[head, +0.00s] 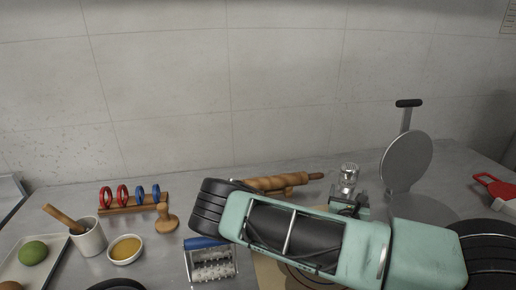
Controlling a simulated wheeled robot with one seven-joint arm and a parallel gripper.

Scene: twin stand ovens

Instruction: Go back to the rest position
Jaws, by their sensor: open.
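My mint-green and black arm reaches across the lower right of the head view, from the right edge to a black ribbed joint near the middle. It lies in front of part of the counter.
On the grey counter (185,262), a wooden rack (134,205) holds red and blue rings.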

